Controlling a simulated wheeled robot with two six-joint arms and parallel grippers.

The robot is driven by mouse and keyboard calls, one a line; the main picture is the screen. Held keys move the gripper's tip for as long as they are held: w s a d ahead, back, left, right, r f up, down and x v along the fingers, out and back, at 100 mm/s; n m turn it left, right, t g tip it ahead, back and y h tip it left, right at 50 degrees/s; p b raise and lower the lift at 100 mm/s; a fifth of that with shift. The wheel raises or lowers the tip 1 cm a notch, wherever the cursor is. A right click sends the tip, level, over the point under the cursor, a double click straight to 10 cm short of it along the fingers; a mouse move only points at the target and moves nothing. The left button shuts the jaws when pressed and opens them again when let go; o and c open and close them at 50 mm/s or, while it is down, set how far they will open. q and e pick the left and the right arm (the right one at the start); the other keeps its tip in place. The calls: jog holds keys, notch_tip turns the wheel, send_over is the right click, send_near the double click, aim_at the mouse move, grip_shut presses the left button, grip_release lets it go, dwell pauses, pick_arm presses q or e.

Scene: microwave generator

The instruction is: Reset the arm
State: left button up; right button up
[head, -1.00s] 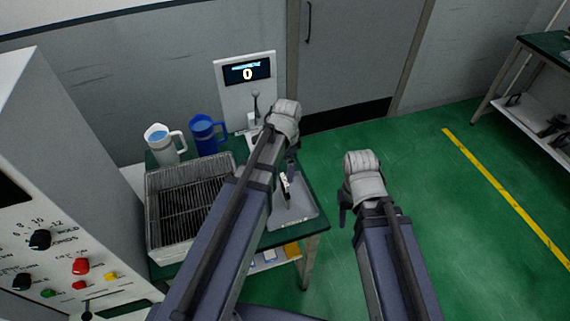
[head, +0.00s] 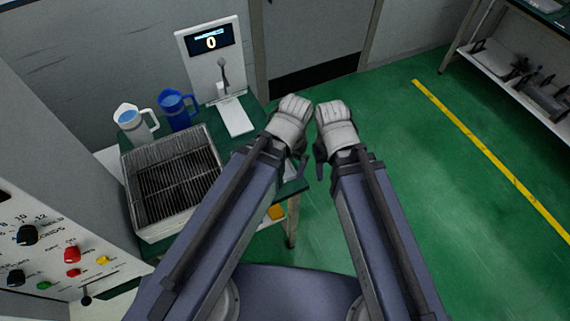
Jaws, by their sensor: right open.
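My two arms reach forward side by side, with their pale wrists close together near the picture's middle. My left gripper (head: 302,167) shows only as a small dark part under its wrist, beside the table's right edge. Whether its jaws are open is hidden. My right gripper (head: 319,161) is open, a small dark shape at the left of its wrist, over the green floor. Nothing is seen in either gripper.
A green table (head: 262,103) holds a wire-rack box (head: 140,206), a white jug (head: 135,124), a blue jug (head: 176,112) and a display stand (head: 209,66) reading 0. A control panel (head: 50,248) stands at left. Open floor (head: 440,190) lies right.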

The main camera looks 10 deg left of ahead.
pick_arm(q)
jog(key=shift+s+d, duration=0.2)
jog(key=shift+s, duration=0.05)
notch_tip(320, 180, down, 10)
jog(key=b, duration=1)
jog(key=shift+f, duration=0.1)
